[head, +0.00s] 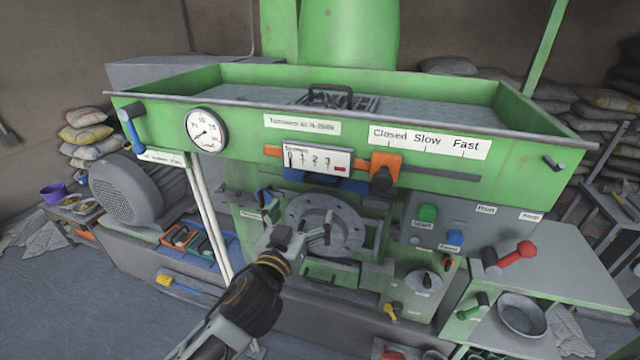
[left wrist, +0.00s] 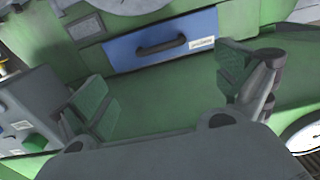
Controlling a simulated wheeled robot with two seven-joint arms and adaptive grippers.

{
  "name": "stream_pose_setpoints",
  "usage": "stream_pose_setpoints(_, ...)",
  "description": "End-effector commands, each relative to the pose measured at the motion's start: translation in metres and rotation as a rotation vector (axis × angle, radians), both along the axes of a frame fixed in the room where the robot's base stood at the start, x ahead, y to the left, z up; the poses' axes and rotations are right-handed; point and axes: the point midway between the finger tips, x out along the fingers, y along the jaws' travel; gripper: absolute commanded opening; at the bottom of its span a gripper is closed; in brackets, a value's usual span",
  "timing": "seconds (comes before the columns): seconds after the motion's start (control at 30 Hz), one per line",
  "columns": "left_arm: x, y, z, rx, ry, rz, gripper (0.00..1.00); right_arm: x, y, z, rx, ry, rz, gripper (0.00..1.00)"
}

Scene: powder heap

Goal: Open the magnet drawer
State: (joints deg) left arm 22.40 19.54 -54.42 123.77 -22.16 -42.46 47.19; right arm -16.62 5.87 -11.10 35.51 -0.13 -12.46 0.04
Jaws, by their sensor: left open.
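The magnet drawer appears as a blue front (left wrist: 190,40) with a dark bar handle (left wrist: 160,46) and a small white label in the left wrist view. It looks set into the green machine face. In the head view, a blue strip (head: 325,183) below the white scale panel appears to be the same drawer front. My left gripper (head: 299,233) is open in front of the machine, over the round grey flange in the head view. In the left wrist view its fingers (left wrist: 165,92) are apart with nothing between them. The handle is beyond the fingertips, apparently untouched. My right gripper is not visible.
An orange slide block with a dark knob (head: 382,180) projects right of the drawer. The round flange (head: 340,225) lies below it. Green and blue buttons (head: 428,212) and a red lever (head: 518,253) are farther right. A blue-handled lever (head: 130,132) and gauge (head: 207,131) are left.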

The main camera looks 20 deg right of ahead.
Motion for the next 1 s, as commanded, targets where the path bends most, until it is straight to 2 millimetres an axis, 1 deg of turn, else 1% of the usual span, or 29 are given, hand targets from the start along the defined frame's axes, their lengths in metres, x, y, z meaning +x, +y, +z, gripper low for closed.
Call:
stream_pose_setpoints(0.37,0.026,-0.017,0.001,0.001,-0.001,0.001,1.00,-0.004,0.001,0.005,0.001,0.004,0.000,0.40)
stream_pose_setpoints(0.6,0.044,-0.030,0.001,0.001,-0.001,0.000,1.00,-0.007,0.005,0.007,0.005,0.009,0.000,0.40)
stream_pose_setpoints(1.0,0.073,-0.049,0.001,0.002,-0.002,0.001,1.00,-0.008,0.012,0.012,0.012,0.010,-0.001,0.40)
